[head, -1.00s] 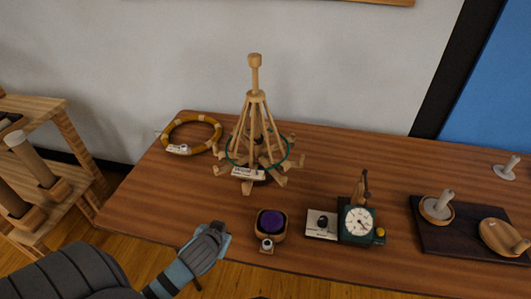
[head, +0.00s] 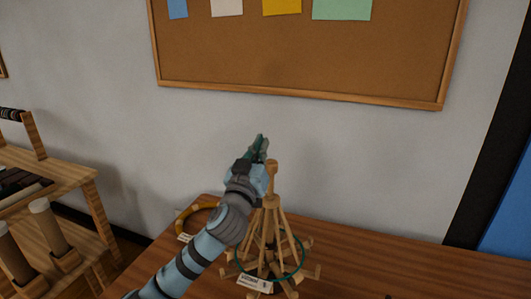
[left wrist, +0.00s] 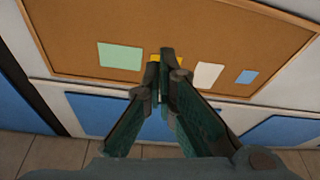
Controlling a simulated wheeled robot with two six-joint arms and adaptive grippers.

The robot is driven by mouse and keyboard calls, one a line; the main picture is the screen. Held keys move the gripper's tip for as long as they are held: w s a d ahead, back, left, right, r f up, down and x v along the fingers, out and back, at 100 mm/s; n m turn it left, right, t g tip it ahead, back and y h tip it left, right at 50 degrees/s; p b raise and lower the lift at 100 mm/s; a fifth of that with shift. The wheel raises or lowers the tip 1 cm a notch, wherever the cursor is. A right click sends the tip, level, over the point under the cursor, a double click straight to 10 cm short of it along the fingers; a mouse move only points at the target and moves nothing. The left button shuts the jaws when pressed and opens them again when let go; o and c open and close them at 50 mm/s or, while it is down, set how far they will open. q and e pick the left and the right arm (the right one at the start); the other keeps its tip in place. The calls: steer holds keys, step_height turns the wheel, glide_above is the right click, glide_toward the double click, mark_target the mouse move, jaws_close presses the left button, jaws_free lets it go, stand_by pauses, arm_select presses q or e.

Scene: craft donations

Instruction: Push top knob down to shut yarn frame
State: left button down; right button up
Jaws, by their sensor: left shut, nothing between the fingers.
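The wooden yarn frame (head: 279,238) stands on the table at the lower middle of the head view, with slanting ribs, short arms at its foot and a green ring around them. Its top knob (head: 272,167) sits on a post above the ribs, partly hidden by my left gripper. My left gripper (head: 261,139) is shut and empty, just left of and above the knob in the picture; I cannot tell whether it touches. In the left wrist view its fingers (left wrist: 160,60) meet and the yarn frame does not show. My right gripper is not in view.
A wooden hoop (head: 188,216) lies on the table left of the frame, partly behind my arm. A cork board (head: 300,60) hangs on the wall behind. A wooden shelf (head: 75,175) stands at the left.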

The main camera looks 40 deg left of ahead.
mark_target(268, 167)
arm_select(q)
steer(key=w+f, duration=0.2)
steer(key=f, duration=0.1)
steer(key=shift+w+a, duration=0.15)
steer(key=shift+w, duration=0.25)
steer(key=f+b, duration=0.1)
steer(key=f, duration=0.1)
steer(key=f+b, duration=0.1)
steer(key=b, duration=0.1)
steer(key=f+b, duration=0.2)
steer(key=shift+s+f, duration=0.3)
steer(key=shift+s, duration=0.1)
steer(key=shift+r, duration=0.15)
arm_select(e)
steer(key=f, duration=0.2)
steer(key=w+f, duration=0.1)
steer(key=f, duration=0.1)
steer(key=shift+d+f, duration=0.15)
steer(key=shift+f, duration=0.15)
arm_select(q)
steer(key=shift+s+d, duration=0.1)
steer(key=shift+d, duration=0.1)
